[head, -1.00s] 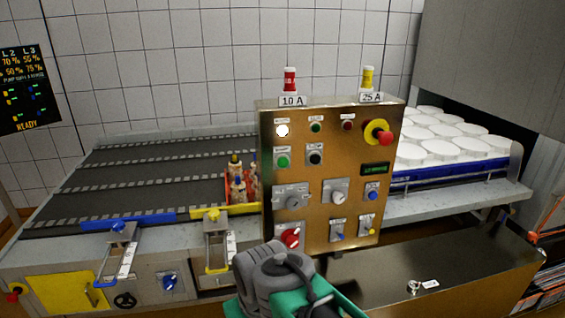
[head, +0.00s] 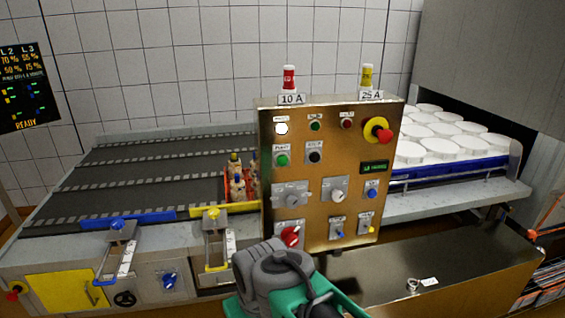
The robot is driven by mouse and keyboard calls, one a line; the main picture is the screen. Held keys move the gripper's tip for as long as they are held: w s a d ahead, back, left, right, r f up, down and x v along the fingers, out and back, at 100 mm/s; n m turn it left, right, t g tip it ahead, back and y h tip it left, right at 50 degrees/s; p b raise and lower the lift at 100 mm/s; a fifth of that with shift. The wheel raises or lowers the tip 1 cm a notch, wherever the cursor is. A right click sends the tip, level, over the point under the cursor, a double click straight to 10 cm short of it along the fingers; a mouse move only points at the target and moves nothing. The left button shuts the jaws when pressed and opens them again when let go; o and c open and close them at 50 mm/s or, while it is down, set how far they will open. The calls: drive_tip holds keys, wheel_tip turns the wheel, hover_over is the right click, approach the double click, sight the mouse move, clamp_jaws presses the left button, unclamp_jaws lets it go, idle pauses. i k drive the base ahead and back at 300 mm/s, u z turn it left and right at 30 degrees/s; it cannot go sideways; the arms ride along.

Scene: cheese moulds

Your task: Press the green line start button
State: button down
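The green start button (head: 282,160) is a round green cap at the left of the second row on the brass-coloured control panel (head: 345,255). A black button (head: 315,157) sits just to its right. A dark green round lamp or button (head: 315,125) is above, in the top row. Part of my arm, grey and teal, shows at the bottom centre, in front of and below the panel. My gripper's fingers are not visible, so I cannot see where they are relative to the button. Nothing visible covers the green button.
The panel also carries a red emergency stop (head: 380,132) on yellow, a white lamp (head: 281,128), and several knobs and switches. A dark conveyor (head: 130,185) lies left. White moulds (head: 455,148) stand right. A metal box top (head: 440,265) is at front right.

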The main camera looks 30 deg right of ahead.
sight(281, 160)
drive_tip(key=u, duration=2.05)
drive_tip(key=k, duration=0.75)
drive_tip(key=z, duration=0.85)
